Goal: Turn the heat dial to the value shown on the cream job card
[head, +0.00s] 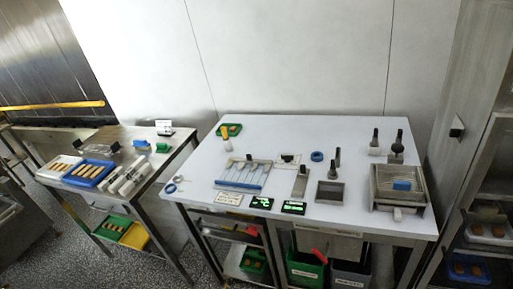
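A small cream card (228,199) lies near the front left edge of the white-topped table; its writing is too small to read. Two small black displays with green characters, a left one (262,203) and a right one (293,208), sit beside it to the right; their values are unreadable. A small pale plate with a black part (287,159) is at the table's middle. A dark knob-like part (456,130) is on the steel cabinet at right. I cannot tell which, if either, is the heat dial. My gripper is not in view.
The white table (300,128) also holds a wire rack (243,175), a blue ring (317,156), a steel tray (330,193), several black-handled tools and a steel box (399,188). A side table at left carries trays of bars (88,173). The table's back strip is mostly clear.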

